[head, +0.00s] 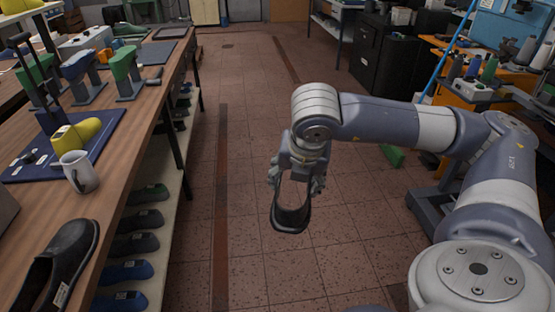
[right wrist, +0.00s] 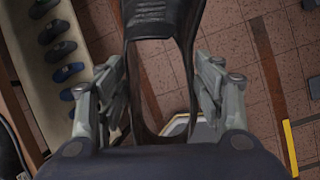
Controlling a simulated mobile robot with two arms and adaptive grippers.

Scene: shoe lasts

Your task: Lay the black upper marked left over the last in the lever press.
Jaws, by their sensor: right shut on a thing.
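My right gripper (head: 297,178) is shut on a black upper (head: 291,218), which hangs below it over the open floor. In the right wrist view the upper (right wrist: 165,22) runs between the two fingers of the gripper (right wrist: 160,82), with its opening facing the camera. No left or right mark shows on it. Another black upper (head: 70,255) with a pale tag lies at the bench's near end. The lever press (head: 45,105) stands on the bench at the left, with a yellow last (head: 78,135) at its blue base (head: 100,128). My left gripper is not in view.
A white mug (head: 79,172) stands close to the yellow last. Stands with a blue last (head: 78,66) and a green last (head: 124,62) are farther back. Several lasts fill the shelf under the bench (head: 125,170). The aisle floor (head: 250,110) is clear.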

